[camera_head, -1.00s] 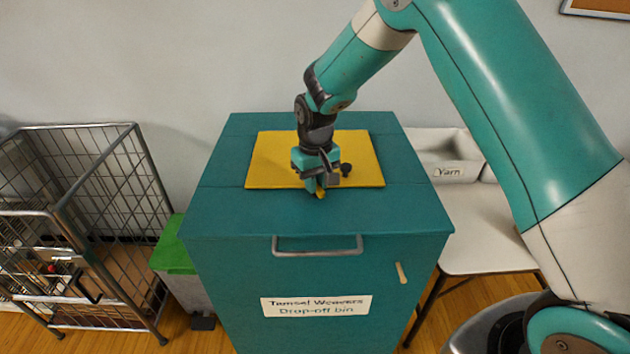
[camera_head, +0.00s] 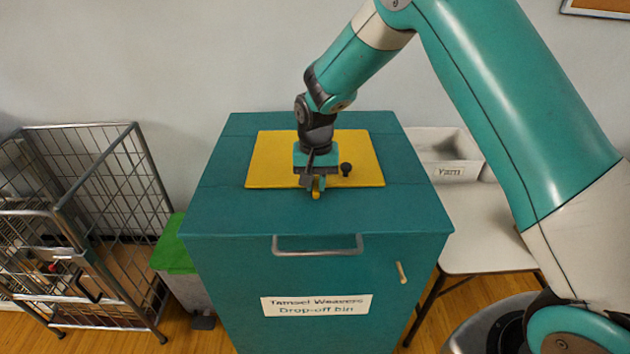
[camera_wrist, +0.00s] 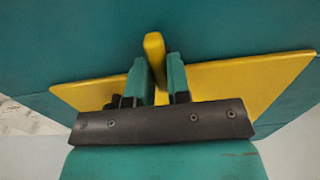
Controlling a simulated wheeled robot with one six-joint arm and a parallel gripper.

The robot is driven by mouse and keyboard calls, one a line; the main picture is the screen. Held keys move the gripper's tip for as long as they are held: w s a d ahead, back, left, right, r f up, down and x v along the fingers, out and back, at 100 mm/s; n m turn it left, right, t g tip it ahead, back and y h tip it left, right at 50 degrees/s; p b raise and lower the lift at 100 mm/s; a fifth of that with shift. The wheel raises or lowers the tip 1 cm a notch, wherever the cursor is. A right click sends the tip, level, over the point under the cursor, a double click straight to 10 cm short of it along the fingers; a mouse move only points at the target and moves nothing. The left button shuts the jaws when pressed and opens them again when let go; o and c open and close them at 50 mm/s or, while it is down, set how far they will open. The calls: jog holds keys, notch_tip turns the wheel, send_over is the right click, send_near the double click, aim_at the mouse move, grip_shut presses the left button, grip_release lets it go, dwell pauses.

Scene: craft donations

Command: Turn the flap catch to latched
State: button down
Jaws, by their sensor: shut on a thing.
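The yellow flap (camera_head: 265,160) lies flat on top of the teal drop-off bin (camera_head: 230,215). The flap catch (camera_head: 316,195) is a small yellow bar at the flap's front edge, and its end reaches past that edge over the teal top. My gripper (camera_head: 316,184) points down and is shut on the catch. In the wrist view the catch (camera_wrist: 154,46) stands out between the two teal fingers of my gripper (camera_wrist: 158,75), across the edge of the flap (camera_wrist: 240,82). The fingers hide the rest of the catch.
The bin's front has a grey handle (camera_head: 317,252) and a small peg (camera_head: 401,272). A wire cage cart (camera_head: 120,190) stands left, a white yarn box (camera_head: 455,172) right.

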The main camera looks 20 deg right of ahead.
aim_at(316, 184)
jog(key=shift+w+r, duration=0.1)
jog(key=shift+w, duration=0.05)
jog(key=c, duration=1.1)
grip_release()
notch_tip(316, 184, up, 17)
jog(key=shift+r+b, duration=0.15)
jog(key=shift+b, duration=0.8)
jog(key=s+a+n+y, duration=0.1)
jog(key=s+n, duration=0.2)
jog(key=s, duration=0.7)
jog(key=s+a+n+y, duration=0.1)
jog(key=s+n, duration=0.3)
jog(key=s, duration=0.7)
jog(key=s+a+n+y, duration=0.2)
jog(key=s+a+n, duration=0.1)
jog(key=s, duration=0.7)
jog(key=shift+s+r+n, duration=0.15)
jog(key=shift+r+n, duration=0.1)
jog(key=shift+n, duration=0.25)
